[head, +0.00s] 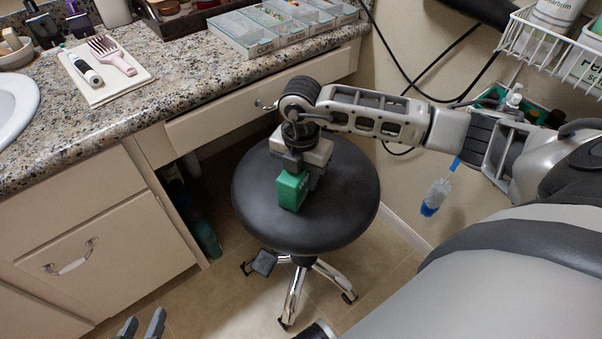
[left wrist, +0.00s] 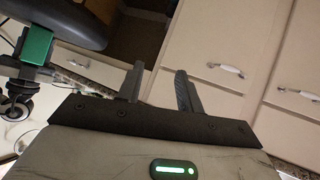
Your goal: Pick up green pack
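The green pack (head: 291,190) is a small upright block at the seat of the round black stool (head: 345,210). It also shows at the left of the left wrist view (left wrist: 38,45), against the seat's edge. My right gripper (head: 303,170) points down at the pack from above and behind, close against it. Its fingers are partly hidden, so I cannot tell if they grip the pack. My left gripper (head: 141,327) is low at the bottom left, well away from the pack. Its two fingers (left wrist: 160,88) stand apart and empty in the left wrist view.
The granite counter (head: 180,85) with drawers borders the stool at the back and left. A white wire basket (head: 545,50) hangs at the upper right. Cables hang on the wall.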

